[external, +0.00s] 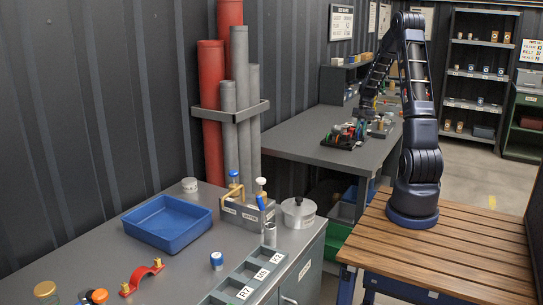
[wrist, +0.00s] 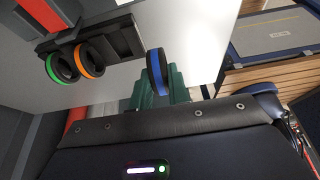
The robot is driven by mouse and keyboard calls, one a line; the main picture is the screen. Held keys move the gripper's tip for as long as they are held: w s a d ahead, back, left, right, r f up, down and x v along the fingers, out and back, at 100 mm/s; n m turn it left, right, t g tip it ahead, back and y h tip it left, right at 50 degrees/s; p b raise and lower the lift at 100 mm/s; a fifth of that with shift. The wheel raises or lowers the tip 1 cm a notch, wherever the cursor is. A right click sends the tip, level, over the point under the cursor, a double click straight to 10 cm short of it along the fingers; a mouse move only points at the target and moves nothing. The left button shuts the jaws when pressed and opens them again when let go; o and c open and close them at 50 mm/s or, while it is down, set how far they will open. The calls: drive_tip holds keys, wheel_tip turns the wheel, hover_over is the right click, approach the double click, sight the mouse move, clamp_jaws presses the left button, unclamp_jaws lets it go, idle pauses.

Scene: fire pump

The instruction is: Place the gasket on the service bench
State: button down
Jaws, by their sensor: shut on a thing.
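In the wrist view a ring-shaped gasket (wrist: 155,72), black with a blue band, stands nearly edge-on at the dark green fingers of my gripper (wrist: 162,88). The fingers are shut on its lower part. In the external view my gripper (external: 372,108) hangs low over the far grey bench (external: 290,138), by a cluster of coloured parts; the gasket cannot be made out there. A second grey bench (external: 110,260) fills the front left. The pictures do not label either one as the service bench.
In the wrist view a black holder (wrist: 120,38) carries a green ring (wrist: 63,66) and an orange ring (wrist: 90,57). A black tray of tools (external: 345,142) stands on the far bench. The near bench holds a blue tray (external: 165,245), a pot (external: 299,213) and a labelled divided tray (external: 250,278).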

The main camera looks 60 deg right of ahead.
drive_tip(key=shift+f, duration=2.8)
drive_tip(key=shift+f, duration=0.1)
drive_tip(key=c, duration=1.3)
unclamp_jaws()
drive_tip(key=shift+c, duration=0.2)
